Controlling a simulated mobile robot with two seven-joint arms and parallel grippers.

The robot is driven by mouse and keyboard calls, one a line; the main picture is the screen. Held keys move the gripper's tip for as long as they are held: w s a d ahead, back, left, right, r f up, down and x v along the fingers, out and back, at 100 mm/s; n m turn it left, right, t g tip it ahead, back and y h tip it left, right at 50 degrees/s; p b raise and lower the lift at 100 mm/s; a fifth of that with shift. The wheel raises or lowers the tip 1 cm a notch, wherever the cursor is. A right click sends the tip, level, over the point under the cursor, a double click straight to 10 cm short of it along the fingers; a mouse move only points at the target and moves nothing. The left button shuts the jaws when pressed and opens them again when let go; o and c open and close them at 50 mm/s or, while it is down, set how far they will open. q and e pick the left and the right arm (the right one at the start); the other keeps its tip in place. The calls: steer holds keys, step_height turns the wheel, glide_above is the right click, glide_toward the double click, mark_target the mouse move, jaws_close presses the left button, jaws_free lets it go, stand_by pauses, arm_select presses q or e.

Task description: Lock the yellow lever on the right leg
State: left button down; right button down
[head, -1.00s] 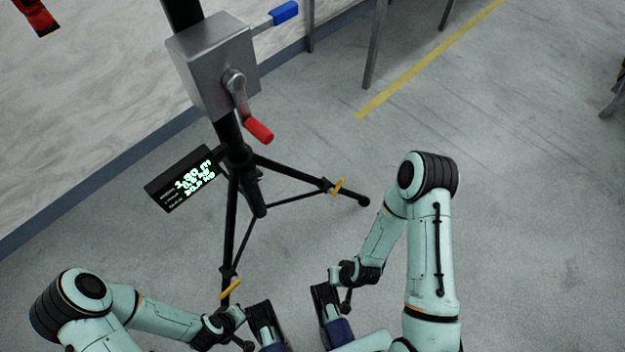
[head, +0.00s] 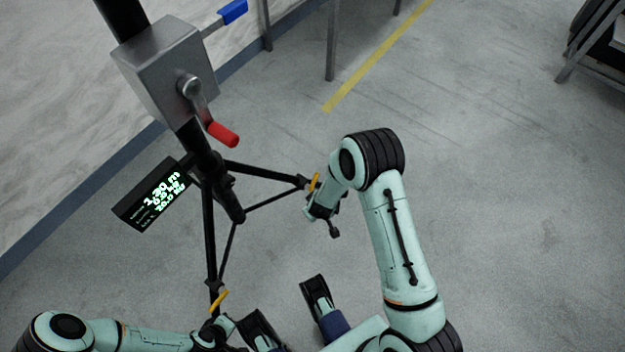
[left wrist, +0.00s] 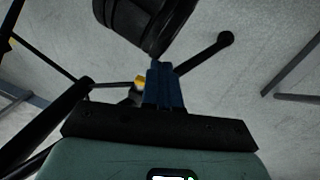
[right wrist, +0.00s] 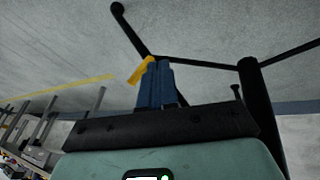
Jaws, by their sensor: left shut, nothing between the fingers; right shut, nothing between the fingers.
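The yellow lever (head: 314,182) on the right leg (head: 262,172) stands tilted across the leg's outer part. My left gripper (left wrist: 163,65) is shut and empty, near the front leg's yellow lever (left wrist: 139,82). That lever also shows in the head view (head: 218,301). Both gripper tips are hidden in the head view.
The black tripod carries a grey winch box (head: 165,72) with a red-handled crank (head: 222,133) and a blue handle (head: 232,11). A black display (head: 152,194) hangs at its left. A low wall edge runs behind.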

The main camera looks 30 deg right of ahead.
mark_target(313, 179)
arm_select(q)
steer(key=shift+w+a+f, duration=0.15)
steer(key=shift+w+f, duration=0.05)
steer(key=shift+w, duration=0.1)
arm_select(e)
steer(key=w+r+n+t, duration=0.1)
steer(key=w+r+n, duration=0.1)
steer(key=w+r, duration=0.2)
steer(key=w, duration=0.2)
steer(key=shift+w+d+r+h, duration=0.15)
steer(key=shift+w+d+h, duration=0.15)
steer(key=shift+w+d, duration=0.1)
